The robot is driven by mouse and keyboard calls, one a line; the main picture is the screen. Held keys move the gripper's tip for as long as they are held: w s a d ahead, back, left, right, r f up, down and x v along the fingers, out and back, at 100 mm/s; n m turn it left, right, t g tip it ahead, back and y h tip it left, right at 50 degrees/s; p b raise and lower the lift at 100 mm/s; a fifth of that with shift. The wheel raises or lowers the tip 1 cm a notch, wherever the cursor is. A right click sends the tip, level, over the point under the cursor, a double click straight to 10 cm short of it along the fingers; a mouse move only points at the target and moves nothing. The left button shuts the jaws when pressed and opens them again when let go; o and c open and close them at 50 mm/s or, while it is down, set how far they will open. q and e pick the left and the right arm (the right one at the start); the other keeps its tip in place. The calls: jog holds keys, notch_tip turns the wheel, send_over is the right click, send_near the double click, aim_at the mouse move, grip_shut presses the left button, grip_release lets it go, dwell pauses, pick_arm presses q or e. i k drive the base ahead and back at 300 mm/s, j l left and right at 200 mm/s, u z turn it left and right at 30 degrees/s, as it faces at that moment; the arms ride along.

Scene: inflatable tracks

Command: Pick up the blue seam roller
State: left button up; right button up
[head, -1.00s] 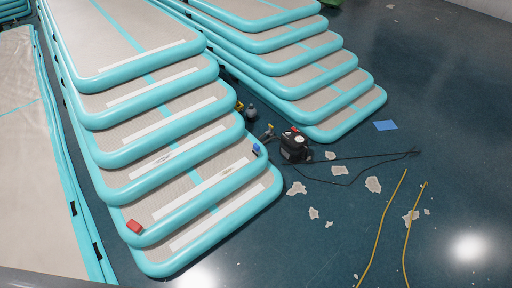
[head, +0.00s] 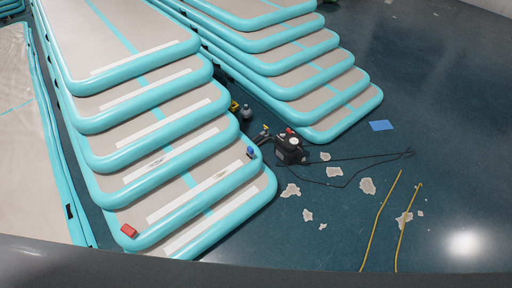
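A small blue object (head: 250,152), which looks like the blue seam roller, sits at the right corner of a lower track in the left stack (head: 228,176). It is too small for me to make out its roller or handle. Neither of my grippers shows in the head view.
A black pump (head: 290,148) stands on the floor right of the blue object, with a dark hose or cable. A red block (head: 129,231) lies on the left stack. A blue sheet (head: 381,125), pale scraps (head: 367,186) and yellow cords (head: 380,220) lie on the otherwise open floor.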

aim_at(251, 153)
jog(key=i+l, duration=0.2)
jog(key=i, duration=0.3)
jog(key=i+l+z, duration=0.15)
jog(key=i, duration=0.3)
jog(key=i+l, duration=0.25)
jog(key=i, duration=0.25)
jog(key=i+l+z, duration=0.1)
jog(key=i, duration=0.4)
